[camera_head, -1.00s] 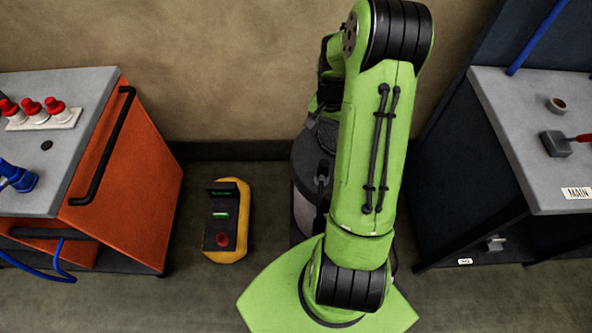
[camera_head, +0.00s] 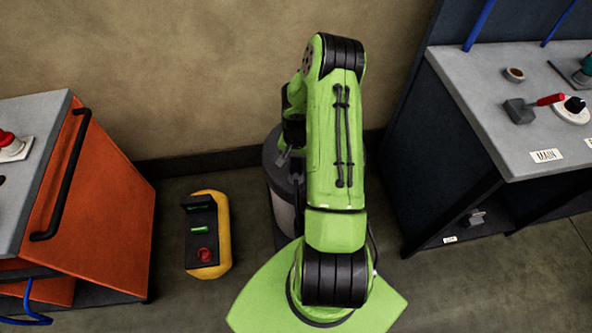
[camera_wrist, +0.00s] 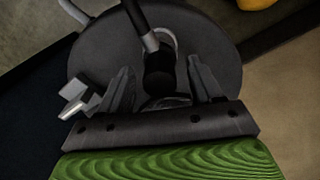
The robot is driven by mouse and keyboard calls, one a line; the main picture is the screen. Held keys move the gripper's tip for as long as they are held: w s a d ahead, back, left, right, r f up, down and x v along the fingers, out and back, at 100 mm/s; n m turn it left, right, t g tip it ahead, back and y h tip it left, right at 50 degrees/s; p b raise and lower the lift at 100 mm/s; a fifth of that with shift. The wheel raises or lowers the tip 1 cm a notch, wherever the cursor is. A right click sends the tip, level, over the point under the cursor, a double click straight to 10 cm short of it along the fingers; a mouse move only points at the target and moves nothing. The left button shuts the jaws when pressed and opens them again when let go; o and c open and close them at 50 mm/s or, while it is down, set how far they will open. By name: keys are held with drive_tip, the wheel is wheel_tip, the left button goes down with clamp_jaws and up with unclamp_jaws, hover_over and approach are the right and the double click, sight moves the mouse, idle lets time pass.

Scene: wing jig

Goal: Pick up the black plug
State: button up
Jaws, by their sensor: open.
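In the wrist view, a black cylindrical piece (camera_wrist: 158,82), which looks like the black plug, lies between the two fingers of my gripper (camera_wrist: 159,66). A grey and black stem runs up from it. The fingers are apart, with a visible gap on both sides of the piece. Behind it is a dark round top (camera_wrist: 218,45), seemingly that of the dark drum (camera_head: 284,212) in the head view. There my green arm hides much of the drum, and I cannot make out the plug or the fingertips clearly.
An orange cabinet (camera_head: 105,205) with a black handle stands at left. A yellow box with a black control panel (camera_head: 203,235) is on the floor beside it. A grey-topped bench (camera_head: 470,85) with tools stands at right. A pale block (camera_wrist: 76,100) shows left of my gripper.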

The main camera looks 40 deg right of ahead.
drive_tip(key=shift+r, duration=0.1)
drive_tip(key=c, duration=1.1)
wheel_tip(320, 180, up, 10)
drive_tip(key=shift+r+p, duration=0.1)
drive_tip(key=shift+p, duration=0.85)
drive_tip(key=shift+r+p, duration=0.95)
drive_tip(key=shift+r, duration=0.5)
